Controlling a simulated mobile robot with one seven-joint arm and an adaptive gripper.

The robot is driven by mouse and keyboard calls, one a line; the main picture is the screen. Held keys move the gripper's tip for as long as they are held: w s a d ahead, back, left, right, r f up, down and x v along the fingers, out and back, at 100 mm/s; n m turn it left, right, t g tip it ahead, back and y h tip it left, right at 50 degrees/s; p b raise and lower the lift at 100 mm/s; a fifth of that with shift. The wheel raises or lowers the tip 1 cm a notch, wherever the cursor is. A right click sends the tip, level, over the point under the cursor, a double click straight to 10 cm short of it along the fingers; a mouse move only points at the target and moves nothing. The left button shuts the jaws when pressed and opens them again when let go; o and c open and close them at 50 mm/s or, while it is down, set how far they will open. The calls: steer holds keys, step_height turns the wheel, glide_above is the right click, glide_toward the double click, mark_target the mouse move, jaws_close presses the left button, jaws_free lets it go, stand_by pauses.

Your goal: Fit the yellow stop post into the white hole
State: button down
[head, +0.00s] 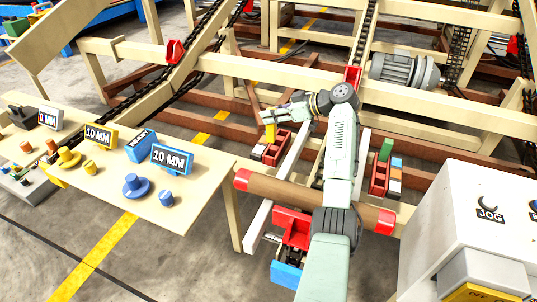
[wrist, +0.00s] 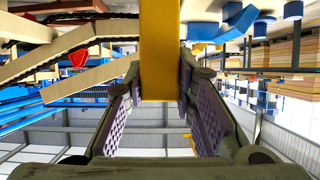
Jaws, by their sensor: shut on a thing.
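The yellow stop post (head: 269,132) hangs upright from my gripper (head: 272,113) in the head view, above the left red fixture. In the wrist view the yellow post (wrist: 161,50) stands between the two purple-padded fingers of my gripper (wrist: 163,85), which are closed on its sides. A small white block (head: 259,149) sits at the left side of the red fixture (head: 277,147), just below and left of the post. I cannot make out its hole at this size. The post's lower end looks close to the fixture; I cannot tell whether it touches.
A second red fixture (head: 378,178) to the right has a green post (head: 387,150) beside blue, white and brown blocks. A brown roller (head: 285,191) with red ends lies in front. A table (head: 205,185) with labelled signs is at left, a white JOG cabinet (head: 470,185) at right.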

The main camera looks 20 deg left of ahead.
mark_target(275, 137)
step_height(275, 137, down, 10)
steer(key=b, duration=0.3)
steer(key=shift+r, duration=0.15)
steer(key=c, duration=1.3)
jaws_free()
steer(key=shift+c, duration=0.2)
